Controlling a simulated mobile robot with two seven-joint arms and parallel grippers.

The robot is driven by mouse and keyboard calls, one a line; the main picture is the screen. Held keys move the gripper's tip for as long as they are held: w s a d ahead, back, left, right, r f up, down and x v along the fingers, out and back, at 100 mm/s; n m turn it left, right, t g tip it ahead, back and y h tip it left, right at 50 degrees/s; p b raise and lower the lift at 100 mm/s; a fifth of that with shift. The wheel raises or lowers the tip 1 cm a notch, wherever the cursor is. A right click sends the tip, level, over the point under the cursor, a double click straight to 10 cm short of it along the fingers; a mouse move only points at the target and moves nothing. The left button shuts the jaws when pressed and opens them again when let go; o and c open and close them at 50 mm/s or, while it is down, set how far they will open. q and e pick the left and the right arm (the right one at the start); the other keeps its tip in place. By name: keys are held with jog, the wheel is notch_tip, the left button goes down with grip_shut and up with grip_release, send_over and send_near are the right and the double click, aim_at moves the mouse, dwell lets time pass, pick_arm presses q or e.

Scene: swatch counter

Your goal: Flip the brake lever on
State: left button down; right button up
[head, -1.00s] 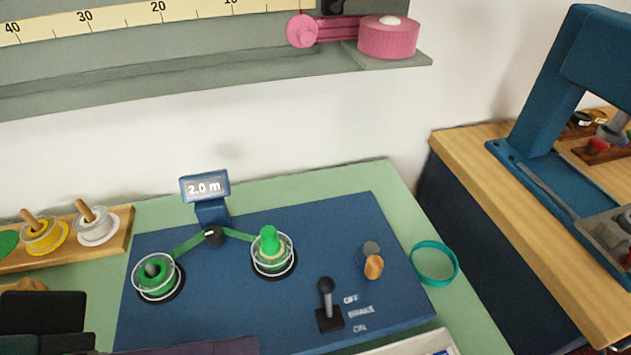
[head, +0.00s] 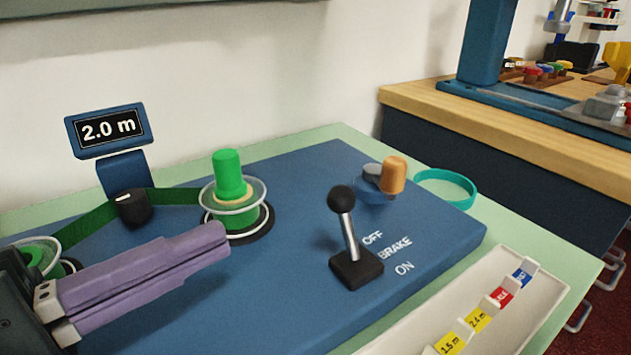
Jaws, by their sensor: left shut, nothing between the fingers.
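The brake lever (head: 348,228) has a black ball knob on a metal shaft and rises from a square black base on the blue panel (head: 300,290). It leans toward the far side, where OFF is printed; the BRAKE label (head: 395,249) and ON come nearer. My left gripper (head: 222,246) enters from the left with its purple fingers shut and nothing between them. Its tips point right, over the panel, left of the lever and apart from it. My right gripper is not in view.
A green spool (head: 230,188) stands behind my left fingertips, joined by a green ribbon past a black roller (head: 133,207) to another at left. A display (head: 106,129) reads 2.0 m. An orange knob (head: 393,174), teal ring (head: 446,186) and white label tray (head: 500,325) surround the lever.

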aim_at(346, 225)
pick_arm(q)
jog(key=shift+d, duration=0.1)
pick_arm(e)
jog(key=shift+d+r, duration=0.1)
pick_arm(q)
jog(key=x, duration=1)
jog(key=shift+r+p, duration=0.1)
jog(key=shift+p, duration=0.3)
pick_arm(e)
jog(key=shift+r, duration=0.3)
pick_arm(q)
jog(key=shift+d, duration=0.1)
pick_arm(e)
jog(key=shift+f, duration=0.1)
